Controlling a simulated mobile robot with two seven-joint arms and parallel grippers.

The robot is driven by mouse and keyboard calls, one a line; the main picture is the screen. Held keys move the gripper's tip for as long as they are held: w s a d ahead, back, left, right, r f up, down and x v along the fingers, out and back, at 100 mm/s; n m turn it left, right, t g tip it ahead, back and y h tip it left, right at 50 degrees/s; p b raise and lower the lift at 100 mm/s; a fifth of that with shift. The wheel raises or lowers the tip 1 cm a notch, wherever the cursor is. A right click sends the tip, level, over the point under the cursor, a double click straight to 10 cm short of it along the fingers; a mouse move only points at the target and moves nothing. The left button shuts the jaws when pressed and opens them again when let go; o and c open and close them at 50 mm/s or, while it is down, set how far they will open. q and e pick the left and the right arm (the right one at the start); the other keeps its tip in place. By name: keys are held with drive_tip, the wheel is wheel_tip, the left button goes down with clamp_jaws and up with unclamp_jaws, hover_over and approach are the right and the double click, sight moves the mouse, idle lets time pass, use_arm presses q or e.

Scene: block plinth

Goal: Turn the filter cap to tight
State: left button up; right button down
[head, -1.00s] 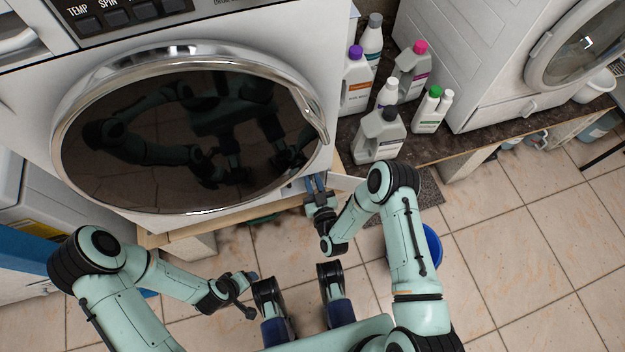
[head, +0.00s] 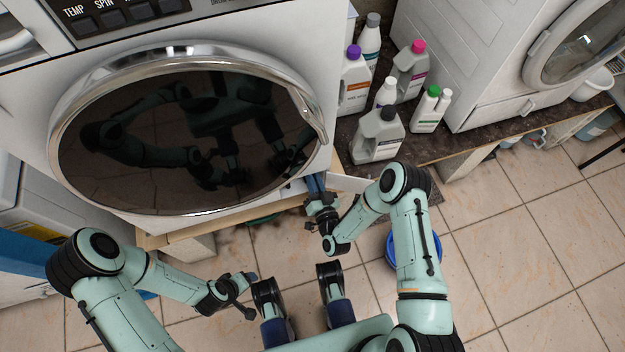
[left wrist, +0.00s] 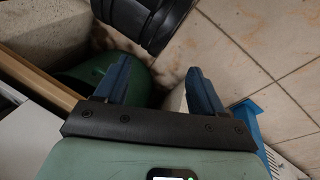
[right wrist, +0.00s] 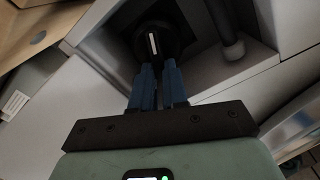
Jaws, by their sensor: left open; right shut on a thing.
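The black filter cap (right wrist: 155,43) sits in a dark recess in the right wrist view. A pale bar mark on its face runs nearly upright in the picture. My right gripper (right wrist: 157,76) is shut on its grip, with both blue fingers close together. In the head view, my right gripper (head: 315,184) reaches into the washer's lower front, and the cap is hidden there. The open white flap (head: 347,184) stands beside it. My left gripper (left wrist: 158,85) is open and empty, low near the floor; it shows small in the head view (head: 252,277).
A grey hose (right wrist: 227,30) hangs beside the cap. The washer's round door (head: 190,140) is shut above. Several detergent bottles (head: 378,135) stand on the dark shelf to the right. A blue bucket (head: 393,252) stands behind my right arm. A green container (left wrist: 115,68) lies under the plinth.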

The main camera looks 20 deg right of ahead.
drive_tip(key=m, duration=0.5)
drive_tip(key=d+f+m+b, duration=0.1)
drive_tip(key=m, duration=0.1)
drive_tip(key=shift+m, duration=0.3)
use_arm(q)
drive_tip(key=shift+t+y, duration=0.3)
drive_tip(key=shift+t, duration=0.2)
drive_tip(key=w, duration=0.1)
drive_tip(key=w+a+f, duration=0.1)
drive_tip(key=w+f+b, duration=0.1)
drive_tip(key=shift+w+a, duration=0.1)
drive_tip(key=shift+a, duration=0.25)
use_arm(e)
drive_tip(key=m, duration=0.5)
drive_tip(key=shift+f, duration=0.35)
drive_tip(key=shift+m, duration=0.3)
drive_tip(key=c, duration=1.1)
unclamp_jaws()
drive_tip(key=shift+c, duration=0.2)
use_arm(q)
drive_tip(key=shift+g+h, duration=0.4)
drive_tip(key=shift+g, duration=0.2)
drive_tip(key=s, duration=0.1)
drive_tip(key=s+d+r+p, duration=0.2)
drive_tip(key=s, duration=0.1)
drive_tip(key=shift+r, duration=0.25)
use_arm(e)
drive_tip(key=s, duration=1.3)
drive_tip(key=shift+s+d, duration=0.2)
